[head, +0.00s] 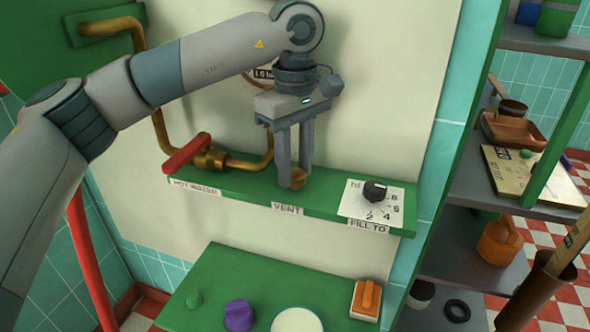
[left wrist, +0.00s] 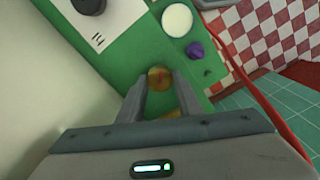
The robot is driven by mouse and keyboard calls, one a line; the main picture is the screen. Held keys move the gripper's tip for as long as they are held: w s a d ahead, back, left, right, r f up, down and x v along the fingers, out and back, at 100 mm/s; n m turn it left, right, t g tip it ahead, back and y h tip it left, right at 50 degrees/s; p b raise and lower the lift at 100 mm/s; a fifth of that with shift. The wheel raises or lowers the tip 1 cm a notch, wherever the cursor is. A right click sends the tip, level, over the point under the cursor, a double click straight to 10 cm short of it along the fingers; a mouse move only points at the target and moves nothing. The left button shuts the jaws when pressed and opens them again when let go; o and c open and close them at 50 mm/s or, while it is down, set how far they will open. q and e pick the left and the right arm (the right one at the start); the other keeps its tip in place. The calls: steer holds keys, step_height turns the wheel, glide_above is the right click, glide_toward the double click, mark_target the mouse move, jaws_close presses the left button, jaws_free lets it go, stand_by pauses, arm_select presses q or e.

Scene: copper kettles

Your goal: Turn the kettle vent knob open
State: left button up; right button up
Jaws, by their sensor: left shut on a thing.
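The brass vent knob (head: 298,178) sits on the green ledge above the label VENT (head: 288,208). In the left wrist view the round knob (left wrist: 159,73) shows a small red mark on its face. My left gripper (head: 295,172) points down from above, its two fingers shut on either side of the knob. The left wrist view shows the fingertips (left wrist: 159,82) at the knob's sides. The fingers partly hide the knob in the head view. My right gripper is in neither view.
A red-handled valve (head: 187,153) on brass pipe is left of the knob. A black dial (head: 375,191) on a white card is to the right. A lower green panel (head: 230,275) holds a purple knob (head: 239,316) and an orange switch (head: 367,297). Shelves (head: 480,237) stand at right.

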arm_select(q)
steer(key=shift+n, duration=0.7)
steer(key=shift+n+b, duration=0.35)
steer(key=shift+n, duration=0.25)
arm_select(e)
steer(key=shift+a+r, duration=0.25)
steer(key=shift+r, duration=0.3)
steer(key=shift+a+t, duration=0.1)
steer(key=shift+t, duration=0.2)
arm_select(q)
steer(key=o, duration=1)
steer(key=shift+o, duration=0.2)
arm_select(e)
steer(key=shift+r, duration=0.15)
